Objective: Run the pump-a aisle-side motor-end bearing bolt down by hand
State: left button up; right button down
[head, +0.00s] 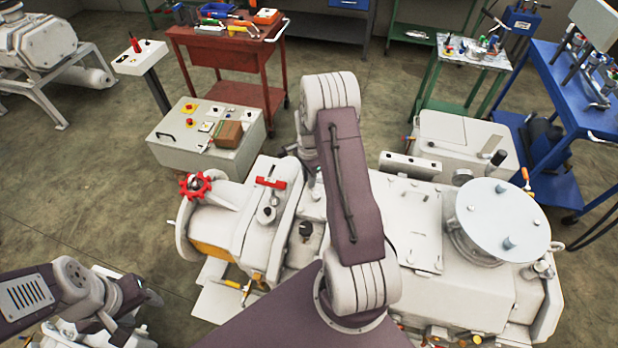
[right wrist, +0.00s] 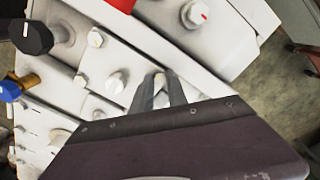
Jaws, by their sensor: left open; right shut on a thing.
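The pump (head: 435,285) is a large white machine across the middle and right of the head view. In the right wrist view, my right gripper (right wrist: 160,92) is shut on a bolt (right wrist: 159,80), whose pale head shows between the fingertips at the white housing (right wrist: 125,60). How far the bolt is seated cannot be told. In the head view my right arm hides this gripper and the bolt. My left gripper (head: 140,292) is open at the lower left, apart from the pump.
Other bolt heads (right wrist: 117,82) stand close around the fingers, with a black knob (right wrist: 31,37) at upper left. A red handwheel (head: 195,185) and red lever (head: 271,183) stick up on the pump's left end. Open floor (head: 80,190) lies left.

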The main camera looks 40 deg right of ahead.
jog(key=m, duration=0.6)
jog(key=shift+w+d+r, duration=0.1)
jog(key=shift+w+r, duration=0.15)
jog(key=m, duration=0.6)
dwell(0.5)
jog(key=c, duration=1.5)
grip_release()
jog(key=shift+o, duration=1)
jog(key=shift+s+f, duration=0.1)
jog(key=shift+s, duration=0.05)
notch_tip(320, 180, up, 9)
jog(key=b, duration=0.1)
